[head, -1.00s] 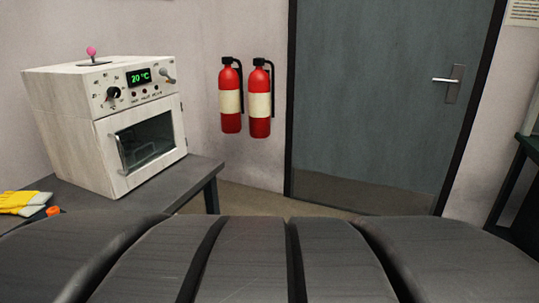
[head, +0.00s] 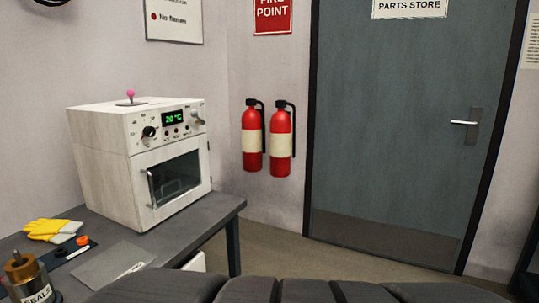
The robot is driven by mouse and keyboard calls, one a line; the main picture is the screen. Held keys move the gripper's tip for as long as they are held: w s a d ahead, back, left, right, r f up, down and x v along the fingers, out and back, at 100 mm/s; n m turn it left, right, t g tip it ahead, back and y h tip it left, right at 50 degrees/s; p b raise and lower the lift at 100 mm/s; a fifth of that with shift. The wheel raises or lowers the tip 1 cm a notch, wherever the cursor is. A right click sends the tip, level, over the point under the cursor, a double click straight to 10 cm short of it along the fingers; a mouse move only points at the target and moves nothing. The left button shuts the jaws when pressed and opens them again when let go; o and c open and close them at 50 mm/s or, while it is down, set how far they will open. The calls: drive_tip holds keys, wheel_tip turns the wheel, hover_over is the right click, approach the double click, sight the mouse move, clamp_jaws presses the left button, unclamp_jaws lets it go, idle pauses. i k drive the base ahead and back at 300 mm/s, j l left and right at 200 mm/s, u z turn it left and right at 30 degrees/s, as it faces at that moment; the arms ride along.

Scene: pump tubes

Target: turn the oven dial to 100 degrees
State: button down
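The oven (head: 112,175) is a white box on the grey bench at the left of the head view. Its black dial (head: 149,132) is on the upper front panel, left of the green display (head: 173,118), which reads about 20 °C. The oven door (head: 178,178) has a dark window and a metal handle, and it looks shut. A pink-tipped lever stands on the oven's top. My gripper is not in view, and nothing touches the dial.
The grey bench (head: 225,207) also holds yellow gloves (head: 50,230), a brass-topped cylinder (head: 30,280) and small caps. Two red fire extinguishers (head: 267,140) hang right of the oven. A grey door (head: 400,130) is shut. Bare floor shows between bench and door.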

sight(150, 131)
drive_tip(key=u, duration=1.05)
